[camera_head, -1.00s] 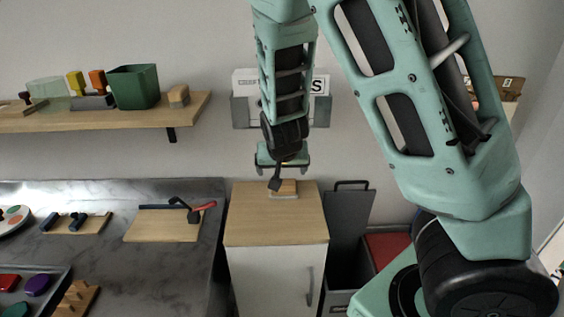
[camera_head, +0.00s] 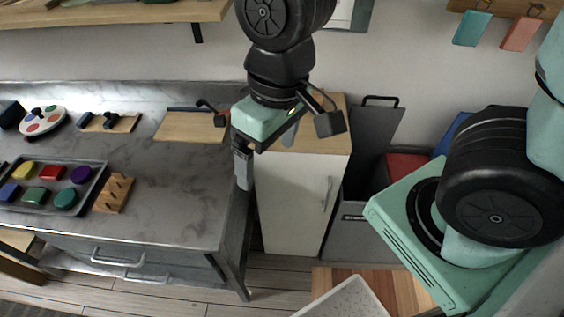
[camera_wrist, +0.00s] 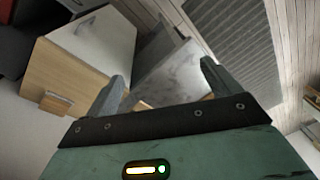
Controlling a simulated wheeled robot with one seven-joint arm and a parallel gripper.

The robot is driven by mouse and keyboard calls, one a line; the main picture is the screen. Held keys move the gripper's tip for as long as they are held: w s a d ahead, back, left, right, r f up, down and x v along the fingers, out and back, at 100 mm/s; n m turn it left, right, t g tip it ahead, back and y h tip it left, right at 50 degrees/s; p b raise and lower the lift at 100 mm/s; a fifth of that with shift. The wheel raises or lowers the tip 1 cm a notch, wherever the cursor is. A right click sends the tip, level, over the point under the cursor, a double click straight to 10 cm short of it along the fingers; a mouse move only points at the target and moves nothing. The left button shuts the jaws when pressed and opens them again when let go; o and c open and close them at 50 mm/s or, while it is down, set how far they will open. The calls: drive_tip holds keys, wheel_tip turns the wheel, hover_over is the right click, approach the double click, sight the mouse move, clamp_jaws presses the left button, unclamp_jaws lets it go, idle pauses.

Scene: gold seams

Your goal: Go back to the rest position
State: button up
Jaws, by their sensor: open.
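My gripper (camera_head: 265,158) hangs in front of the wooden-topped cabinet (camera_head: 328,140), near the right end of the grey worktop (camera_head: 185,215) in the head view. In the wrist view my gripper (camera_wrist: 162,88) has its two fingers spread wide apart with nothing between them. The cabinet top (camera_wrist: 60,85) shows at the left there, with a small wooden block (camera_wrist: 54,104) on it. In the head view my arm hides part of the cabinet top.
The worktop carries a tray (camera_head: 100,180) of coloured pieces, a peg block (camera_head: 113,194) and a wooden board (camera_head: 190,127). A grey bin (camera_head: 366,232) stands right of the cabinet. A shelf (camera_head: 130,12) is above. A light perforated surface (camera_head: 345,300) is at the bottom.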

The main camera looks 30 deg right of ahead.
drive_tip(key=s+n, duration=0.1)
drive_tip(key=s, duration=0.1)
drive_tip(key=s+r+n, duration=0.1)
drive_tip(key=s, duration=0.1)
drive_tip(key=shift+s+a+r+n+h, duration=0.2)
drive_tip(key=shift+s+n+h, duration=0.1)
drive_tip(key=shift+n+h, duration=0.1)
idle(0.8)
